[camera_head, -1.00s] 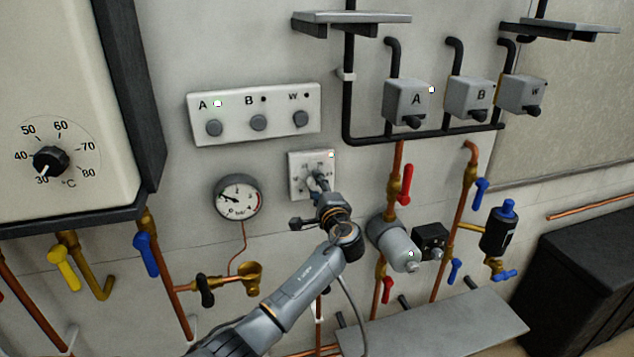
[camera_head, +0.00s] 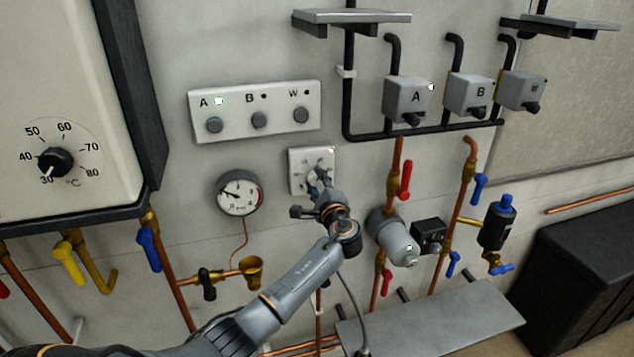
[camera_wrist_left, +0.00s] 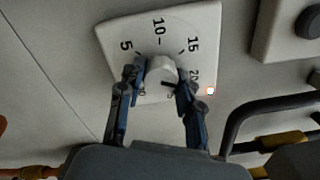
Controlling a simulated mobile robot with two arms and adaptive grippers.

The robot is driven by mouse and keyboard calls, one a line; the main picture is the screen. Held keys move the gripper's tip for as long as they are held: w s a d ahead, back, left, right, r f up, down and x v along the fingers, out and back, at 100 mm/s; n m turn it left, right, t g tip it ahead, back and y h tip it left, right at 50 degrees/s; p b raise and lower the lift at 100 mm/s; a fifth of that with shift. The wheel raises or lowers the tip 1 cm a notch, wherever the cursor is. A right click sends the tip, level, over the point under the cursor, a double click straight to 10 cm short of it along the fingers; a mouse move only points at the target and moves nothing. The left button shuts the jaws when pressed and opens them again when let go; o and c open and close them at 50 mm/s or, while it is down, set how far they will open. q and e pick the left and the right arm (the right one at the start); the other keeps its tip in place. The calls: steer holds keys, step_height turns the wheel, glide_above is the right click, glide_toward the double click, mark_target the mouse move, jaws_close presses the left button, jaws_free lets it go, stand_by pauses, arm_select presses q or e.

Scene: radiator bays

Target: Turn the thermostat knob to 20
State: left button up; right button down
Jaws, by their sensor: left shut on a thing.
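The thermostat is a white square plate (camera_head: 298,160) on the wall, below the button panel. In the left wrist view its dial plate (camera_wrist_left: 115,35) shows 5, 10, 15 and 20; lower numbers are partly hidden. The pale round knob (camera_wrist_left: 160,68) is at its middle. A dark mark on the knob points to the lower right, towards the 20 side; its exact reading is partly hidden by a finger. My left gripper (camera_head: 318,178) is shut on the knob, with one finger on each side in the left wrist view (camera_wrist_left: 158,78). My right gripper is not in view.
A button panel (camera_head: 255,112) with a lit A light is above the thermostat. A pressure gauge (camera_head: 239,193) is to the left, a grey pump-like cylinder (camera_head: 391,238) to the lower right. Copper pipes with valves flank my arm. A boiler (camera_head: 60,90) stands at far left.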

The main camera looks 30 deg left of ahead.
arm_select(q)
steer(key=o, duration=1.2)
steer(key=shift+c, duration=0.2)
steer(key=v, duration=1.2)
steer(key=shift+w+f, duration=0.1)
